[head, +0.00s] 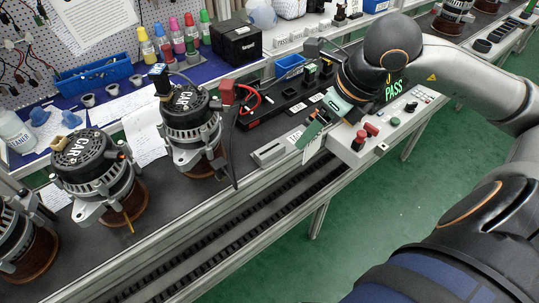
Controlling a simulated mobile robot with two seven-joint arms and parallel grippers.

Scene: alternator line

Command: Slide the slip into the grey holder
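The slip (311,151) is a small pale paper with one edge toward the lower left. It hangs at the fingertips of my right gripper (318,127), which reaches in from the right with green finger pads. The pads appear closed on the slip and hide its upper part. The grey holder (270,152) is a low grey block with a slot on the bench edge, just left of the slip. A small gap shows between slip and holder. My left gripper is out of view.
An alternator (190,125) with a red clip (227,92) and cables stands left of the holder. Another alternator (92,170) stands further left. A control panel (375,130) with red buttons and a lit PASS display (394,88) lies to the right.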

